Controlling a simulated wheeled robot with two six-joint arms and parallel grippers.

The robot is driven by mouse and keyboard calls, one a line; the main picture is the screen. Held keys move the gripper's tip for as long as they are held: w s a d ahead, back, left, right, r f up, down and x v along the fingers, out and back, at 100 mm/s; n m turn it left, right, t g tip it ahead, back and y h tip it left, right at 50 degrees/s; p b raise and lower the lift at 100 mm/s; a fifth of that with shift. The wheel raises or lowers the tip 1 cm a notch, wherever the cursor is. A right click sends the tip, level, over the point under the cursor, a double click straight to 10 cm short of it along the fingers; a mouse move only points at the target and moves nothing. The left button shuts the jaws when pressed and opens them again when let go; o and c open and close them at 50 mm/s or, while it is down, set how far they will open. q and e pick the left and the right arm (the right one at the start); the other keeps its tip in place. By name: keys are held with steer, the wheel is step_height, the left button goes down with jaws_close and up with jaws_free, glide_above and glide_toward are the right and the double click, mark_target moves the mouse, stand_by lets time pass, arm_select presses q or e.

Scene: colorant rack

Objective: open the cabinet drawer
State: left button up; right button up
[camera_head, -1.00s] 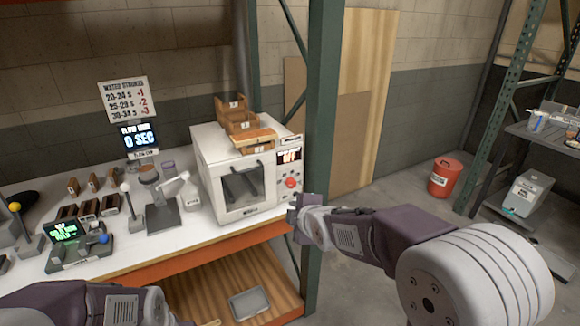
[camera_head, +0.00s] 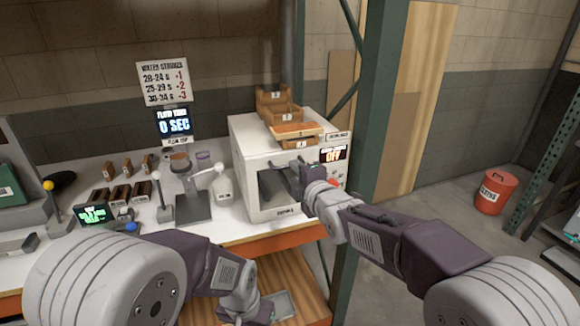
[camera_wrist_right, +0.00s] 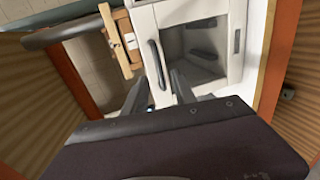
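A white box-shaped cabinet (camera_head: 247,147) with a dark front window and a vertical handle stands on the bench. On top sits a stepped wooden unit (camera_head: 280,112) with numbered fronts; its low front drawer (camera_head: 300,143) faces me. In the right wrist view the wooden unit (camera_wrist_right: 118,42) is at upper left and the dark handle (camera_wrist_right: 156,63) is upright near the middle. My right gripper (camera_head: 302,170) is in front of the white cabinet; its two fingers (camera_wrist_right: 156,90) are apart with nothing held, either side of the handle's lower end. My left gripper (camera_head: 245,312) is low by the shelf, its fingers unclear.
A red button panel is partly hidden by my right gripper. A green post (camera_head: 373,130) rises just right of the cabinet. A grey tray (camera_head: 280,304) lies on the lower shelf.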

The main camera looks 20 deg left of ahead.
mark_target(288, 167)
steer(key=p+x, duration=0.1)
steer(key=x, duration=0.5)
steer(key=shift+w+a, duration=0.15)
steer(key=shift+w, duration=0.05)
steer(key=shift+c, duration=0.3)
jaws_close()
steer(key=shift+f, duration=0.1)
stand_by(0.7)
